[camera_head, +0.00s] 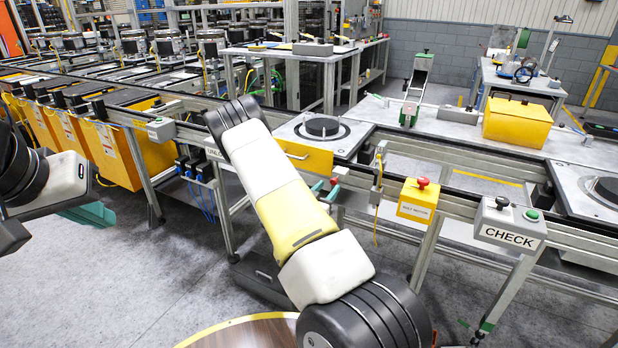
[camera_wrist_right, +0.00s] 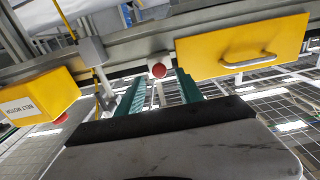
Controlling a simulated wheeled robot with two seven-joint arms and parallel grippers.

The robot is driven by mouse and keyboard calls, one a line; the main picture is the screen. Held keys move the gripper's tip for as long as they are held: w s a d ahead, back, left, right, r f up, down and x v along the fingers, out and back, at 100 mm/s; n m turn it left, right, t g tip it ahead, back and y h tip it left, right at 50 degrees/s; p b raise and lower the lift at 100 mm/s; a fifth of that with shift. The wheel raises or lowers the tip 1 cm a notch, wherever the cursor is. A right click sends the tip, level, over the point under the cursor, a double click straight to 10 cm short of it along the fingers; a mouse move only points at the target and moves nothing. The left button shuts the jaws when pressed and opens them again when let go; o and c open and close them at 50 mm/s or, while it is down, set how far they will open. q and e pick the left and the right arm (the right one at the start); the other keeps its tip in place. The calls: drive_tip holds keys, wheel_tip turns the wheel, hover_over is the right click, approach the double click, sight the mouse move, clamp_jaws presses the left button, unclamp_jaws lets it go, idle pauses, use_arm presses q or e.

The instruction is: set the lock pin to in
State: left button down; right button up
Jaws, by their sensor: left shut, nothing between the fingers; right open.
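A round red knob in a pale collar, which looks like the lock pin (camera_wrist_right: 158,70), sits on the rail beside a yellow panel with a handle (camera_wrist_right: 243,47). In the head view the red knob (camera_head: 334,181) shows small below the rail, right of the yellow panel (camera_head: 305,157). My right gripper (camera_wrist_right: 159,82) is open, its green fingers on either side of the knob in the wrist picture; I cannot tell whether they touch it. In the head view my right gripper (camera_head: 325,190) is partly hidden by my arm. My left gripper (camera_head: 90,214) is shut and empty at far left, away from the rail.
A yellow motor box with a red button (camera_head: 418,199) and a grey CHECK box (camera_head: 510,223) stand on the front rail. The motor box is also near in the wrist view (camera_wrist_right: 38,96). Yellow bins (camera_head: 140,150) line the conveyor at left. The floor in front is open.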

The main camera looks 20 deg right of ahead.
sight(333, 182)
drive_tip(key=shift+x, duration=1.5)
clamp_jaws()
